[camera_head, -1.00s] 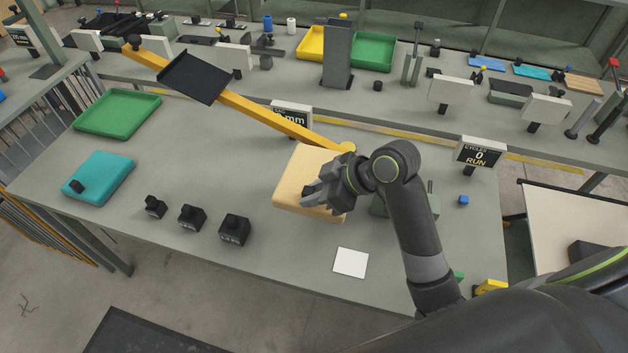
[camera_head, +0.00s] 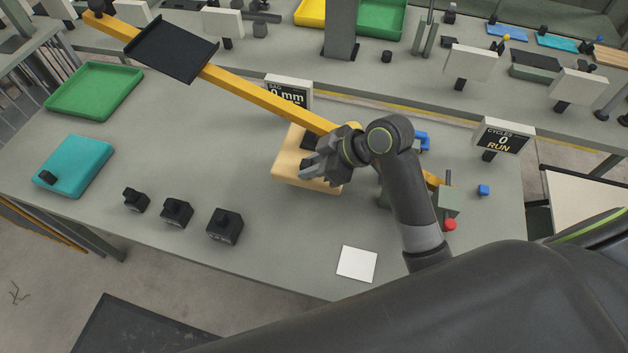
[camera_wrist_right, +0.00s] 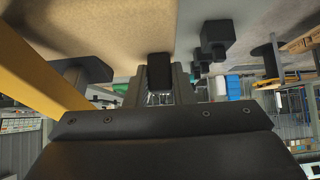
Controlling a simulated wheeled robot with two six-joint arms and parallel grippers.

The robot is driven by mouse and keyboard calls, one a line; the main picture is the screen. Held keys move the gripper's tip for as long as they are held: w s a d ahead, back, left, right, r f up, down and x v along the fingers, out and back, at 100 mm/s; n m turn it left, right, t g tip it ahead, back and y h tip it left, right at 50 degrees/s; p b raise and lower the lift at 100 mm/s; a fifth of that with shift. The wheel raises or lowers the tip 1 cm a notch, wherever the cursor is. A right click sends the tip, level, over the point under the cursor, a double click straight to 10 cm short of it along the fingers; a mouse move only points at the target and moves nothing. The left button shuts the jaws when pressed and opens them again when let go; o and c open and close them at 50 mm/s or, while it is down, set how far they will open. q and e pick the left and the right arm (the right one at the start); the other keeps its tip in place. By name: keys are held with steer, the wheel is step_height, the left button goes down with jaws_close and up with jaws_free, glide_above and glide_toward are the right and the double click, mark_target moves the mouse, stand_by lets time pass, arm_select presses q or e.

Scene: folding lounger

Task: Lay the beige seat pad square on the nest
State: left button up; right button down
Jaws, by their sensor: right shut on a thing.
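The beige seat pad (camera_head: 290,174) is on the right half of the near table, below the yellow beam. My right gripper (camera_head: 308,170) is at the pad's right front part and covers some of it. It is shut on the pad, seemingly by a dark grip piece, which shows between the fingers in the right wrist view (camera_wrist_right: 158,70). The pad's tan surface (camera_wrist_right: 110,25) fills the upper left there. I cannot pick out the nest, and whether the pad touches what is below is hidden. My left gripper is out of view.
A yellow beam (camera_head: 255,98) with a black tray (camera_head: 172,48) slants over the table behind the pad. Black blocks (camera_head: 225,225), a teal pad (camera_head: 75,163) and a green tray (camera_head: 95,90) are to the left. A white square (camera_head: 357,263) lies in front.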

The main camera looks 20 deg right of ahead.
step_height(320, 180, down, 9)
steer(key=shift+r+p, duration=0.1)
steer(key=shift+p, duration=0.2)
steer(key=c, duration=1.3)
jaws_free()
steer(key=shift+o, duration=0.2)
steer(key=v, duration=1.2)
steer(key=shift+b, duration=0.3)
